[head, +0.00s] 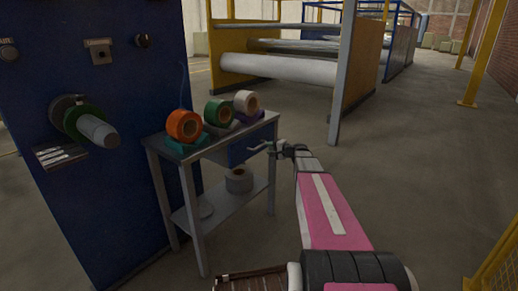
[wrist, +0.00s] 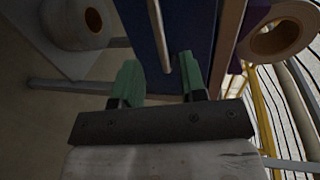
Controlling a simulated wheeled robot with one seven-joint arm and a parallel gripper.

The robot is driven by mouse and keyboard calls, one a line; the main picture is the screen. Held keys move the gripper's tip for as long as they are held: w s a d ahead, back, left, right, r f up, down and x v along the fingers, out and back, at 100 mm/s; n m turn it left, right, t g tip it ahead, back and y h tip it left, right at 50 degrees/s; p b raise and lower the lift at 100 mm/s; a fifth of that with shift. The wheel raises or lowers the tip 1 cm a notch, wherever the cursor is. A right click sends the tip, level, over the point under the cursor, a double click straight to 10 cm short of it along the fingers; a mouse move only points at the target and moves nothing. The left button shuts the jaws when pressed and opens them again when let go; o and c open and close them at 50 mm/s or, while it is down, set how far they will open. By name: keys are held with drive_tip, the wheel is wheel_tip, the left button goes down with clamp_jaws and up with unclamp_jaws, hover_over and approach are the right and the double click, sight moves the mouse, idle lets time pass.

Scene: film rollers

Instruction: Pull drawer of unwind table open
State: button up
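The unwind table (head: 222,146) is a grey metal stand with a blue drawer (head: 240,151) under the right part of its top. The drawer front also shows in the wrist view (wrist: 188,25), with a pale bar handle (wrist: 160,35) on it. The drawer looks shut. My gripper (head: 262,147) is at the drawer front, to the right of the table. In the wrist view, my gripper (wrist: 159,68) has its green fingers spread apart, with the end of the handle showing between them. I see no contact between fingers and handle.
Orange (head: 184,125), green (head: 218,112) and white (head: 246,102) rolls stand on the tabletop. A grey roll (head: 239,180) sits on the lower shelf. A blue machine (head: 75,150) with a spindle is at left. The floor (head: 430,170) to the right is largely clear.

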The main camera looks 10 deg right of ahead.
sight(259, 147)
drive_tip(key=x, duration=0.7)
drive_tip(key=shift+w+a, duration=0.2)
drive_tip(key=shift+w, duration=0.05)
clamp_jaws()
